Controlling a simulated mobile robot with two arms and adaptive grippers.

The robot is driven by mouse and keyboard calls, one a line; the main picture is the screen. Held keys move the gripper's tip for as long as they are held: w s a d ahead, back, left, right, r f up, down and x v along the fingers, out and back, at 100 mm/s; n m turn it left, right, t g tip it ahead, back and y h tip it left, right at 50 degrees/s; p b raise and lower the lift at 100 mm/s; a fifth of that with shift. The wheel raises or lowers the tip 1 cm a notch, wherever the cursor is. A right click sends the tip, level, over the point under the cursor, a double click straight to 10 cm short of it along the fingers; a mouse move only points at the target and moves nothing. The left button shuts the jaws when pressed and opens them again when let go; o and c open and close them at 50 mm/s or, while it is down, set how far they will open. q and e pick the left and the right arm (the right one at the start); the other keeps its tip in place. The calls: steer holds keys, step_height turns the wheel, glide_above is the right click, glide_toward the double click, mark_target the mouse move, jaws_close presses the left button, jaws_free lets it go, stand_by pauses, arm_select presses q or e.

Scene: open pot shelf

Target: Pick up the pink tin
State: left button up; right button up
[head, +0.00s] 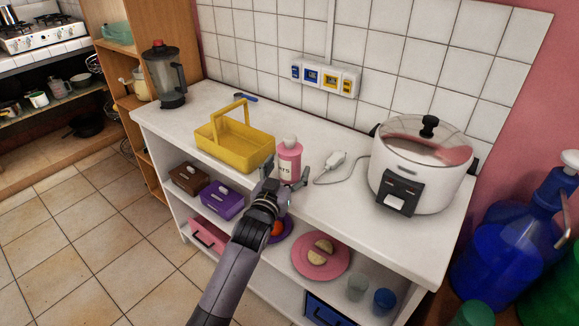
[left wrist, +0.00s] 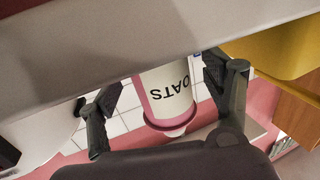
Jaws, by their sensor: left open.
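The pink tin (head: 289,160) stands upright on the white counter, just right of the yellow basket. It has a pink lid with a pale knob and a label reading OATS, partly hidden by my gripper in the head view. My left gripper (head: 284,180) is at the counter's front edge, close in front of the tin, with its fingers spread. In the left wrist view the tin (left wrist: 168,90) appears upside down between the two open fingers of the left gripper (left wrist: 165,100), which do not visibly close on it. My right gripper is not in view.
A yellow basket (head: 240,152) stands close left of the tin on the counter (head: 330,205). A blender (head: 167,75) stands at the far left. Shelves below hold boxes and plates.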

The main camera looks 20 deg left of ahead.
arm_select(q)
steer(key=shift+w, duration=1.05)
steer(key=shift+c, duration=0.6)
steer(key=c, duration=1.3)
